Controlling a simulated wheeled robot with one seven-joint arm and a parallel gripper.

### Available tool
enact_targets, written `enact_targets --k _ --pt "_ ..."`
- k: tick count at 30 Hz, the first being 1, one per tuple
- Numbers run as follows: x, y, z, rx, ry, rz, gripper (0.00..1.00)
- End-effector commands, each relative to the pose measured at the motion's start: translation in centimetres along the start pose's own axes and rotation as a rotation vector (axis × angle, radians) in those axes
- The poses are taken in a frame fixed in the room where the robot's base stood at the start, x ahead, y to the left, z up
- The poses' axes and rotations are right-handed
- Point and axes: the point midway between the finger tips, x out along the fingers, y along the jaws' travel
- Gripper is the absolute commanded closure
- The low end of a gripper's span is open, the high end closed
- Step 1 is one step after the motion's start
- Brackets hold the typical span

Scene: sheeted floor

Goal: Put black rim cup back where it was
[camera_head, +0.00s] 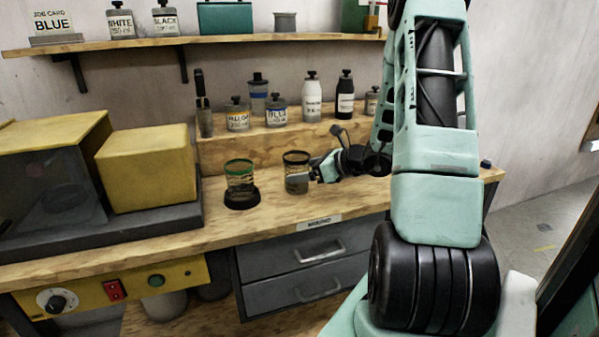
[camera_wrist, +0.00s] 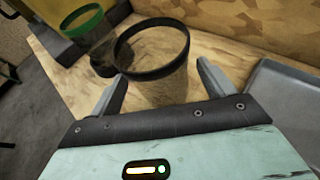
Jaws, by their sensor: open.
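The black rim cup (camera_head: 297,172) is a clear cup standing upright on the wooden bench. In the wrist view the black rim cup (camera_wrist: 155,62) stands ahead of and partly between my fingers. My gripper (camera_head: 310,178) is open at the cup's right side in the head view; in the wrist view my gripper (camera_wrist: 165,90) has a finger on either side of the cup's near part. I cannot tell whether the fingers touch it. A green rim cup (camera_head: 239,176) stands to the left on a round black base; it also shows in the wrist view (camera_wrist: 88,32).
A stepped wooden riser (camera_head: 215,150) with several bottles stands behind the cups. A yellow box (camera_head: 148,168) and a dark-windowed machine (camera_head: 50,195) fill the left. A label (camera_head: 318,222) sits on the bench's front edge above grey drawers (camera_head: 305,255). Bare bench lies around the black rim cup.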

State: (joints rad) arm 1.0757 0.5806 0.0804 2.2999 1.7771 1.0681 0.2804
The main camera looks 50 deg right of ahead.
Motion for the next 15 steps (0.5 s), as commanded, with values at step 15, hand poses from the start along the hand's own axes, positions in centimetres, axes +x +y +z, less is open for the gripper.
enact_targets --k 15 --pt "-9.5 0.0 0.0 0.000 0.000 -0.002 0.19"
